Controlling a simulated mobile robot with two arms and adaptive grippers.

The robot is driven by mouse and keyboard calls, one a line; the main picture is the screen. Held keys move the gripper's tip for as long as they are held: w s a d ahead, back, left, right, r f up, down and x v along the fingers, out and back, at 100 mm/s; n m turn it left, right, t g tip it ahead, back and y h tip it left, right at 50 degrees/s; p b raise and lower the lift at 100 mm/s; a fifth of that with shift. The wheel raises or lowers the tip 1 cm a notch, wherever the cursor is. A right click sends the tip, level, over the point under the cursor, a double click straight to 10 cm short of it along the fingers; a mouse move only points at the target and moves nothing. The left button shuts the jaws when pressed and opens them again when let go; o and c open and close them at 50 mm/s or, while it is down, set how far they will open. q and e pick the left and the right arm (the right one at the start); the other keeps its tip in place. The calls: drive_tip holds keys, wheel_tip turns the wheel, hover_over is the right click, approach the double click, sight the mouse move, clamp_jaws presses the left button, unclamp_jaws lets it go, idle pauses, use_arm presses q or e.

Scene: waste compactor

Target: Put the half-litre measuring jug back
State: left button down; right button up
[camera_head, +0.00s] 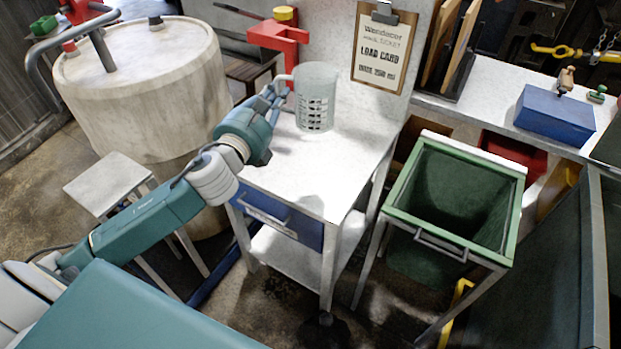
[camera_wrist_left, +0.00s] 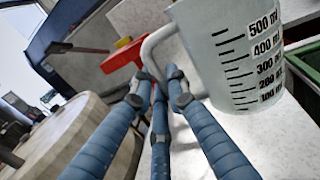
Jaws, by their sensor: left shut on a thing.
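The measuring jug (camera_head: 317,97) is pale and translucent, with dark marks. In the left wrist view the jug (camera_wrist_left: 236,62) shows a scale up to 500 ml, and its handle points at my fingers. My left gripper (camera_head: 277,90) is shut on the handle, on the jug's left side; the fingers (camera_wrist_left: 158,88) close around the lower handle. The jug is upright at the back of the white worktop (camera_head: 310,172). Whether its base touches the worktop is hard to tell. My right gripper is not in view.
A clipboard load card (camera_head: 383,47) hangs on the back panel. A green open bin (camera_head: 455,153) is right of the worktop; a large pale drum (camera_head: 140,95) is left. The worktop's front is clear.

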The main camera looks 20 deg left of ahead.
use_arm(q)
drive_tip(key=shift+w+a+f+b, duration=0.2)
drive_tip(key=shift+f+b, duration=0.65)
drive_tip(key=shift+f, duration=2.35)
drive_tip(key=shift+w+a+f+b, duration=0.2)
drive_tip(key=shift+f+b, duration=0.7)
drive_tip(key=shift+f, duration=2.35)
drive_tip(key=shift+w+a+f+b, duration=0.1)
drive_tip(key=shift+a+f+b, duration=0.5)
drive_tip(key=shift+f, duration=2.6)
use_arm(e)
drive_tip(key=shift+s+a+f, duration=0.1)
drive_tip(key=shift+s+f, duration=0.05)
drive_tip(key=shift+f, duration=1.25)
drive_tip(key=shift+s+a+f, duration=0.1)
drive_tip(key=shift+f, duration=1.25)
use_arm(q)
drive_tip(key=shift+d, duration=0.3)
drive_tip(key=shift+f+b, duration=0.1)
drive_tip(key=shift+b, duration=0.3)
drive_tip(key=c, duration=1.7)
unclamp_jaws()
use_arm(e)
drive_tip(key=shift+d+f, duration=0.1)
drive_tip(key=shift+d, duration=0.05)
